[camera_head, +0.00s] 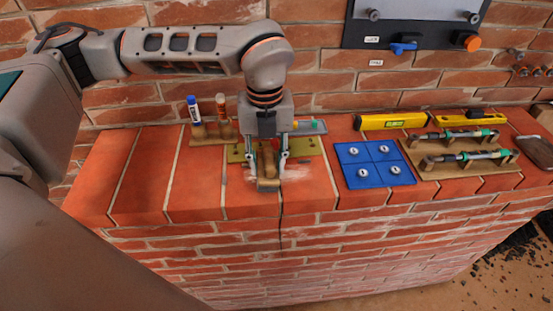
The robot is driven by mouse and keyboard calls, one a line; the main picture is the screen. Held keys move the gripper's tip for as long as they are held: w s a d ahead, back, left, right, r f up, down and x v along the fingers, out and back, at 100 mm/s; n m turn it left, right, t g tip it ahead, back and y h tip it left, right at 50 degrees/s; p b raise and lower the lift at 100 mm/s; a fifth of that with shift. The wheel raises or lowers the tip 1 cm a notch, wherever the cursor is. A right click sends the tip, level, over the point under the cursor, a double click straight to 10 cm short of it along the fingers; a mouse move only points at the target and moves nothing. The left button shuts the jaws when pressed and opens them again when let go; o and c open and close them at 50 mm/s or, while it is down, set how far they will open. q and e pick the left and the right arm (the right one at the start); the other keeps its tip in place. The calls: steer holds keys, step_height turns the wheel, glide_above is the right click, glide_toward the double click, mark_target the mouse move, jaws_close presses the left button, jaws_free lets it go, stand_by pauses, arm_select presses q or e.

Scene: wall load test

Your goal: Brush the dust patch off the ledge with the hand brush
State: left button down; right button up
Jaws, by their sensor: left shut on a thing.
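My left gripper (267,157) points down over the middle of the brick ledge (190,185). It is shut on the hand brush (268,183), whose brown wooden body shows between and in front of the fingers. The brush is low at the ledge top, near its front edge. The pale dust patch (292,177) shows around the brush on the red bricks, partly hidden by brush and fingers. I cannot tell whether the bristles touch the ledge. My right gripper is not in view.
Behind the gripper lies a yellowish plate (306,146). A wooden holder (200,133) with a blue marker stands left of it. To the right are a blue panel (374,165), a yellow level (392,121) and a wooden rack (470,158). The ledge's left part is clear.

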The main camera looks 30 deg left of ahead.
arm_select(q)
steer(key=shift+s+a+f, duration=0.1)
steer(key=shift+s+a, duration=0.35)
steer(key=shift+a, duration=0.3)
steer(key=shift+s+a+f, duration=0.1)
steer(key=shift+s+a, duration=0.4)
steer(key=shift+a, duration=0.2)
steer(key=shift+s+a, duration=0.45)
steer(key=shift+a, duration=0.3)
steer(key=shift+r, duration=0.15)
steer(key=shift+w+r+p, duration=0.1)
steer(key=shift+r+p, duration=1.7)
steer(key=shift+r, duration=1.15)
steer(key=shift+r, duration=0.1)
step_height(320, 180, up, 3)
steer(key=shift+f+p, duration=0.1)
steer(key=shift+p, duration=0.6)
